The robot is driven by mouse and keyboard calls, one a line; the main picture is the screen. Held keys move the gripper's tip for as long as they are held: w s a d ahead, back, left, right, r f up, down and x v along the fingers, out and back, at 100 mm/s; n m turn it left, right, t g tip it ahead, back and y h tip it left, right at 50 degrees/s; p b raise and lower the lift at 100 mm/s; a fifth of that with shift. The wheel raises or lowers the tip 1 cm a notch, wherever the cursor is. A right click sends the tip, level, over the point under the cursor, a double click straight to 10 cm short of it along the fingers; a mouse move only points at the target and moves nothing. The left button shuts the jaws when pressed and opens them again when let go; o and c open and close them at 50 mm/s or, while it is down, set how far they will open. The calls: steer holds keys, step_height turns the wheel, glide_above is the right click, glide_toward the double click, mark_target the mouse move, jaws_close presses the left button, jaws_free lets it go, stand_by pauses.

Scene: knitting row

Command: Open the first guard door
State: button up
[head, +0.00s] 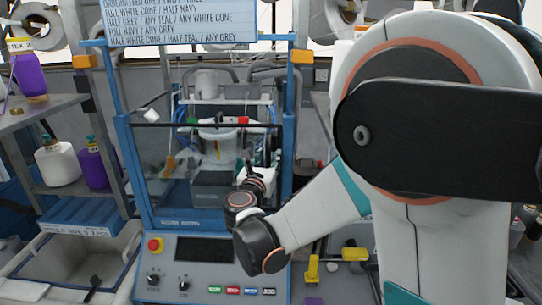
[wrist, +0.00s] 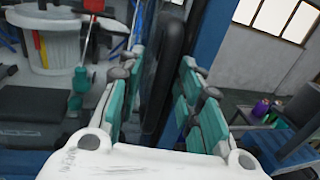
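The knitting machine stands in a blue frame (head: 128,160) in the middle of the head view. A clear guard panel (head: 165,165) with a dark upper edge covers its front; I cannot tell for sure whether it is fully shut. My gripper (wrist: 166,85) has its teal-padded fingers on either side of a dark upright bar (wrist: 172,50), which looks like a door handle. Gaps seem to show beside the bar, so the fingers look open around it. In the head view my forearm reaches to the machine's front, and the fingers are too small to make out. A white cylinder (wrist: 58,40) stands inside the machine.
A control panel (head: 195,250) with knobs and a red button (head: 155,245) lies below the guard. A grey bin (head: 75,262) is at the lower left. Shelves at left hold a white cone (head: 57,163) and purple cones (head: 95,165). An order sign (head: 180,25) hangs above.

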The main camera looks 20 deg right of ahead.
steer(key=shift+s+a, duration=0.1)
jaws_close()
